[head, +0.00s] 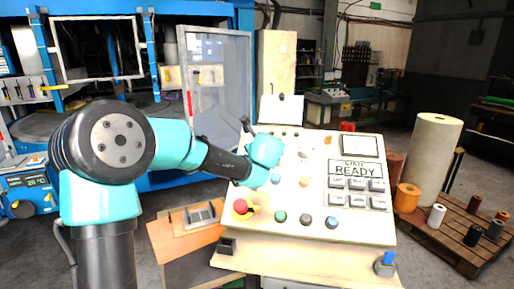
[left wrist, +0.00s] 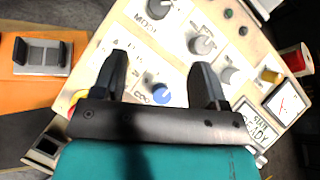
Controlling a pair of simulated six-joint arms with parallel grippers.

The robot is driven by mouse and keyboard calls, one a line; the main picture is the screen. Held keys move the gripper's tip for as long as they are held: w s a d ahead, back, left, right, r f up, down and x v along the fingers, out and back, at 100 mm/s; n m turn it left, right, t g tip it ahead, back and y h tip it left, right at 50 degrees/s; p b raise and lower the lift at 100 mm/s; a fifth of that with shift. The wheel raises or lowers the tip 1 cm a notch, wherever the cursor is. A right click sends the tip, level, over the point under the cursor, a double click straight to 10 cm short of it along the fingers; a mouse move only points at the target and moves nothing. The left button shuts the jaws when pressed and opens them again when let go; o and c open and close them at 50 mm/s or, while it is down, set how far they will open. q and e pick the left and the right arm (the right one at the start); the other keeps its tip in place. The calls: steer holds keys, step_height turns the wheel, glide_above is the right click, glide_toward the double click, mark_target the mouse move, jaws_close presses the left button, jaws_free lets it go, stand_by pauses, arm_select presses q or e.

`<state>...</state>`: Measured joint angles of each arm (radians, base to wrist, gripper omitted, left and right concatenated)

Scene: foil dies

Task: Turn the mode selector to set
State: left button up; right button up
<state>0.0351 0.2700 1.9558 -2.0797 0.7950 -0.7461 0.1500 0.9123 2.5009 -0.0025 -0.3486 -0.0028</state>
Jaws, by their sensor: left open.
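The mode selector (left wrist: 158,8) is a grey knob at the top edge of the left wrist view, partly cut off, with a partly readable label starting "MOD" beside it. It is on the cream control panel (head: 360,226). In the head view I cannot make it out; my left arm covers that part of the panel. My left gripper (left wrist: 160,66) is open and empty, its two black fingers apart over the panel, with the selector beyond the fingertips. In the head view my left gripper (head: 247,127) is at the panel's upper left. My right gripper is not in view.
A blue knob (left wrist: 162,94) shows between the fingers, with grey knobs (left wrist: 203,44) nearby. The display (head: 355,170) reads READY. A blue-framed machine stands behind; rolls on a pallet stand right.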

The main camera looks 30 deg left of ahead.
arm_select(q)
steer(key=x, duration=1.7)
steer(key=shift+w+a+f, duration=0.1)
steer(key=shift+w+f, duration=0.1)
steer(key=shift+c, duration=0.2)
steer(key=c, duration=0.9)
